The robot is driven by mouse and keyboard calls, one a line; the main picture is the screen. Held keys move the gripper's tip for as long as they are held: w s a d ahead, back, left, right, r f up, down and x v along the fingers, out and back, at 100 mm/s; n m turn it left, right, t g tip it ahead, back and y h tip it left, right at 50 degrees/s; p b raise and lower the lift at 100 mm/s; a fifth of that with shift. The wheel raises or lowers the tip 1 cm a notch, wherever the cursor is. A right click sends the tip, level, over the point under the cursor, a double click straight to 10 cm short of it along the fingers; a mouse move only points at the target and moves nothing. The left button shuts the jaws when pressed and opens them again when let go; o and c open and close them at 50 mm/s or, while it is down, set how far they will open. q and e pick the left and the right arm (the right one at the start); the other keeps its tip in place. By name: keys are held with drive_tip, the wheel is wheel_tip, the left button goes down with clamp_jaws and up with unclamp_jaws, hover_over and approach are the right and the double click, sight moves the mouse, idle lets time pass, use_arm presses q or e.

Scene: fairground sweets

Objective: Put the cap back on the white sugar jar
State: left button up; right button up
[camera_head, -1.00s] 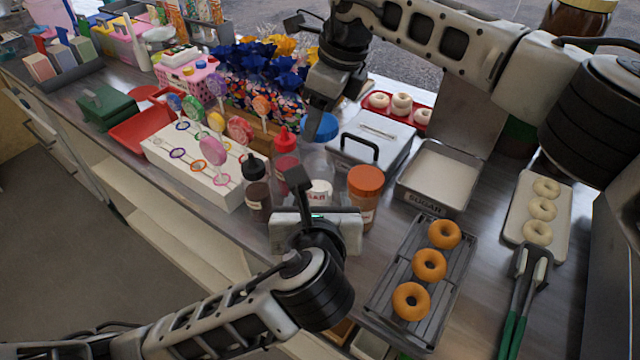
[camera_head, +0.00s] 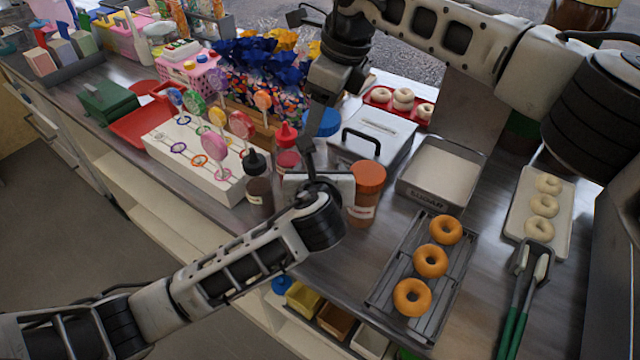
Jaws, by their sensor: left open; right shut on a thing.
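The white sugar jar is almost wholly hidden behind my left gripper (camera_head: 312,160), between the squeeze bottles and the orange-lidded jar. My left gripper is open and reaches up over the jar's spot; whether its fingers touch the jar cannot be seen. A round blue cap (camera_head: 326,122) shows above and behind that spot. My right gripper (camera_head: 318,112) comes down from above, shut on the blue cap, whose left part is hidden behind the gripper.
An orange-lidded jar (camera_head: 367,188) stands close right of my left gripper. A brown squeeze bottle (camera_head: 258,186) and a red-topped bottle (camera_head: 287,155) stand close left. A lidded metal box (camera_head: 372,135) is behind. A doughnut rack (camera_head: 378,288) lies at front right.

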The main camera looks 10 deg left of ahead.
use_arm(q)
drive_tip(key=c, duration=1)
drive_tip(key=shift+c, duration=0.2)
use_arm(e)
hover_over(317, 154)
drive_tip(key=shift+s+d+f, duration=0.1)
drive_tip(key=shift+d+f, duration=0.1)
drive_tip(key=shift+f, duration=1.05)
drive_tip(key=shift+d+f, duration=0.15)
drive_tip(key=shift+f, duration=1.05)
drive_tip(key=shift+f, duration=0.9)
drive_tip(key=shift+f, duration=0.6)
use_arm(q)
clamp_jaws()
use_arm(e)
drive_tip(key=shift+m+t, duration=0.4)
drive_tip(key=shift+m, duration=1.3)
